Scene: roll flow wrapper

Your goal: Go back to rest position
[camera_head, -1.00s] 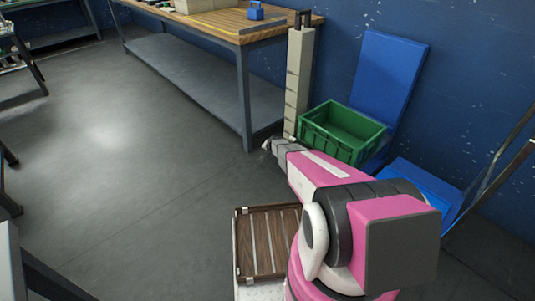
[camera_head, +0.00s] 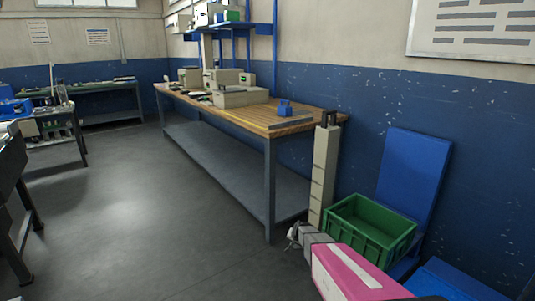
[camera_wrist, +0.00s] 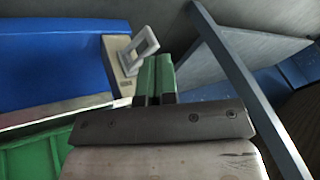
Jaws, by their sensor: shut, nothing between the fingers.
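My gripper (camera_head: 297,235) is at the end of my pink arm in the lower right of the head view, left of the green crate. In the wrist view its two fingers (camera_wrist: 155,82) are together, with nothing visible between them. The head view shows the fingertips only small.
A green crate (camera_head: 342,231) stands by the wall, close to my arm. A tall beige post (camera_head: 323,175) is behind it. Blue panels (camera_head: 410,180) lean on the wall. A wooden-topped workbench (camera_head: 310,114) runs along the wall. The grey floor (camera_head: 130,220) at left is clear.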

